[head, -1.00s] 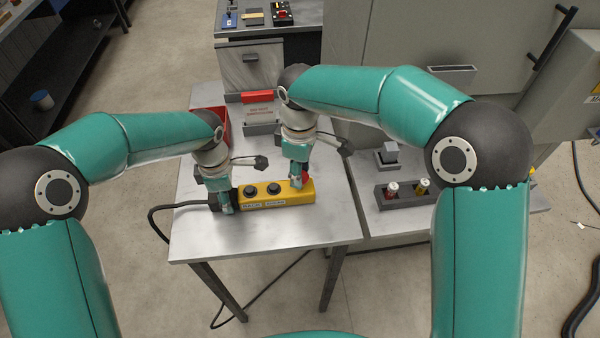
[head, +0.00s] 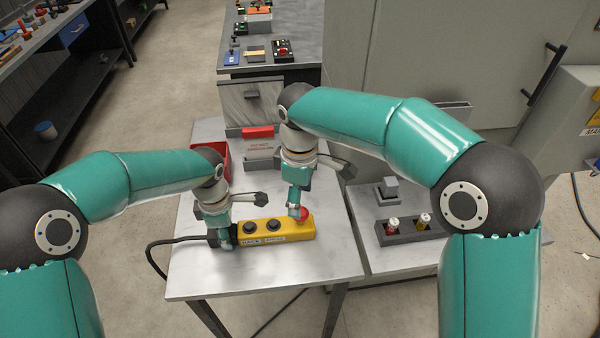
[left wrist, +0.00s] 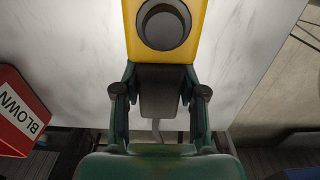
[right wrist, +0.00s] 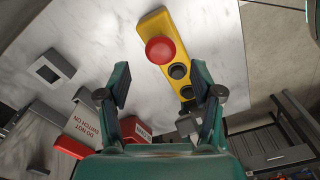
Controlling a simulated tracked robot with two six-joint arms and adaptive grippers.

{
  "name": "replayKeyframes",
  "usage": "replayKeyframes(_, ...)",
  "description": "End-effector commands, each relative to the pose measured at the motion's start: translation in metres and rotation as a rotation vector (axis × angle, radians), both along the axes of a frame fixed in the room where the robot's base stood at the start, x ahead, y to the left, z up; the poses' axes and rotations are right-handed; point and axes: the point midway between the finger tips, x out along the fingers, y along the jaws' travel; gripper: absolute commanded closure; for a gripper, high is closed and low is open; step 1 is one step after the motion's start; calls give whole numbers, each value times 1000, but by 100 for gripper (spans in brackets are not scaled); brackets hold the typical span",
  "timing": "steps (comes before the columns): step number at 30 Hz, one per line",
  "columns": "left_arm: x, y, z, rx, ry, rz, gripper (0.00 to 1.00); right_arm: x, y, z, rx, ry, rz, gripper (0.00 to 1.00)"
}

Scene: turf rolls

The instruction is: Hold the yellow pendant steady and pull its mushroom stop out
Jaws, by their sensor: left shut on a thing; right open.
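The yellow pendant (head: 301,232) lies on the metal table, two black buttons and a red mushroom stop (head: 302,215) along its top. The stop is at its right end. My left gripper (head: 226,238) is shut on the pendant's dark cable end; the left wrist view shows this grey-black end (left wrist: 158,92) between the fingers, below the yellow body (left wrist: 160,57). My right gripper (head: 297,212) is open above the stop. In the right wrist view its fingers are spread, and the red stop (right wrist: 160,50) shows beyond the tips, apart from them. Whether the stop is out cannot be told.
A red bin (head: 222,160) and a sign plate (head: 259,147) stand at the table's back. A dark holder (head: 408,236) with a red and a yellow piece is on the right. The pendant's black cable (head: 160,243) hangs over the left edge. The table's front is clear.

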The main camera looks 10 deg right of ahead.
Motion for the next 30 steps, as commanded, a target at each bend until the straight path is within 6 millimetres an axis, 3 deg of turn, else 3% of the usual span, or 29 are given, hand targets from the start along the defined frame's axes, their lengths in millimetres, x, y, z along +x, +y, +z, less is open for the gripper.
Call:
replayKeyframes(6, -2, 0, -3, 0, 7, 1, 100, 1, 1, 46, 3, -5, -1, 34)
replayKeyframes(12, -2, -1, -3, -1, 7, 1, 100, 0, 1, 75, 2, -3, 0, 34)
replayKeyframes(27, -2, -1, -3, -1, 8, 1, 100, 0, 0, 84, 1, 0, 0, 34)
replayKeyframes(28, -2, -1, -3, -1, 8, 1, 57, 0, 0, 84, 1, 0, 0, 34)
replayKeyframes(30, -2, -1, -3, -1, 8, 1, 46, 0, 0, 84, 1, 0, 0, 34)
